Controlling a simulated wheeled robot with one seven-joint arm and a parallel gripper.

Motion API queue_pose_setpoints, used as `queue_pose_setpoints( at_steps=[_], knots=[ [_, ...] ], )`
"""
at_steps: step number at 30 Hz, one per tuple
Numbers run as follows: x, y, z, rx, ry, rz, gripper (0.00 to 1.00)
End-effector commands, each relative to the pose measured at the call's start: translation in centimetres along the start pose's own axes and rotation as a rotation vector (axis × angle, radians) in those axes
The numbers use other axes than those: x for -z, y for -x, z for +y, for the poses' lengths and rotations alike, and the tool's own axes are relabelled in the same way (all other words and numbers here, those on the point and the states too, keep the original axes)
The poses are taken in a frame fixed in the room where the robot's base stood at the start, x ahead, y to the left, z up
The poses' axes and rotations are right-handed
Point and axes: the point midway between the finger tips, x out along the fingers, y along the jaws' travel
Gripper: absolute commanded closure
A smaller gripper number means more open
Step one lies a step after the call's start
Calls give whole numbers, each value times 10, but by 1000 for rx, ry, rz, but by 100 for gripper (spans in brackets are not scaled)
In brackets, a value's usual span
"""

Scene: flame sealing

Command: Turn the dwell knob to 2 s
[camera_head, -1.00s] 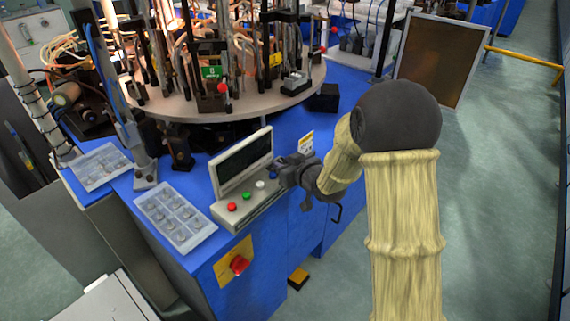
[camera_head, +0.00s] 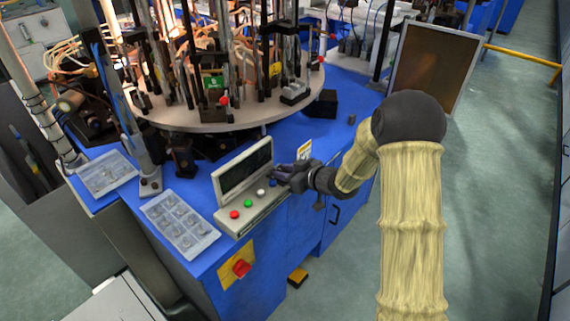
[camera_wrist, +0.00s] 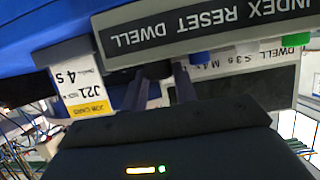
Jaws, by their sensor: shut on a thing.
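The control panel (camera_head: 226,216) has red, green and white buttons in a row and a dark screen (camera_head: 245,167) behind them. My gripper (camera_head: 279,177) is at the panel's right end, where the dwell knob sits. In the wrist view the panel label (camera_wrist: 203,25) reads INDEX RESET DWELL upside down. My gripper's fingers (camera_wrist: 161,84) are closed around the dark dwell knob (camera_wrist: 152,70), mostly hidden between them. The knob's pointer and setting cannot be seen. A job card (camera_wrist: 80,83) beside it appears to read J21 and 4 s.
A round turntable (camera_head: 190,116) with many fixtures stands behind the panel. Clear compartment trays (camera_head: 180,222) lie to the left. A red switch on a yellow plate (camera_head: 241,268) is on the cabinet front. A black block (camera_head: 323,104) sits on the blue top. Floor is open at right.

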Motion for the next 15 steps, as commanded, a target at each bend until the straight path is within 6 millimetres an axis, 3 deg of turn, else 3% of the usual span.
queue_pose_setpoints(
  at_steps=[15],
  knots=[
    [4,1,8,378,158,-2,94]
  ],
)
